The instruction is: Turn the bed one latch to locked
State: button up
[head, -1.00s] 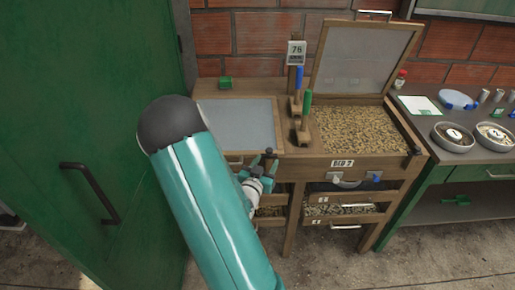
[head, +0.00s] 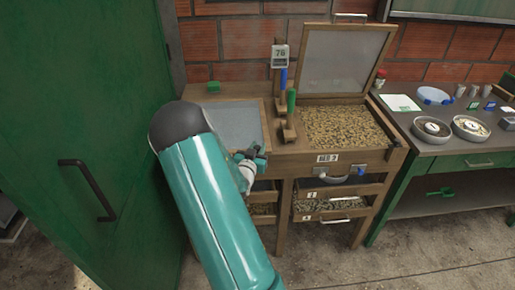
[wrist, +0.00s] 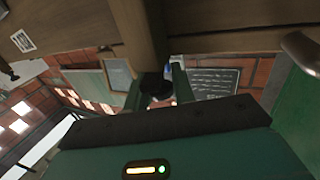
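Bed one is the left wooden bed, with its grey mesh lid (head: 236,124) closed. My gripper (head: 250,157) is at its front right edge, beside the post between the beds. The gripper and arm cover most of bed one's front, so its label and the latch's angle are hidden in the head view. In the wrist view, my two green fingers (wrist: 158,84) stand apart. A dark rounded knob (wrist: 155,86), perhaps the latch, shows between them below a wooden post. I cannot tell whether the fingers touch it.
Bed two (head: 347,128), labelled, stands right with its lid (head: 340,58) raised. A blue-handled tool and a green-handled tool (head: 290,112) stand between the beds. Drawers (head: 336,205) are below. A green door (head: 85,120) is close on the left. A side table (head: 440,150) holds bowls.

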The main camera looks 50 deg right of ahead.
jog(key=shift+s+a+r, duration=0.45)
jog(key=shift+a+r, duration=0.05)
jog(key=shift+r, duration=0.3)
jog(key=shift+w+d+f, duration=0.1)
jog(key=shift+w+f, duration=0.15)
jog(key=shift+w, duration=0.25)
jog(key=shift+d+f, duration=0.15)
jog(key=shift+d, duration=0.05)
jog(key=shift+s, duration=0.1)
jog(key=shift+a+f, duration=0.1)
jog(key=shift+n+t, duration=0.4)
jog(key=shift+t, duration=0.2)
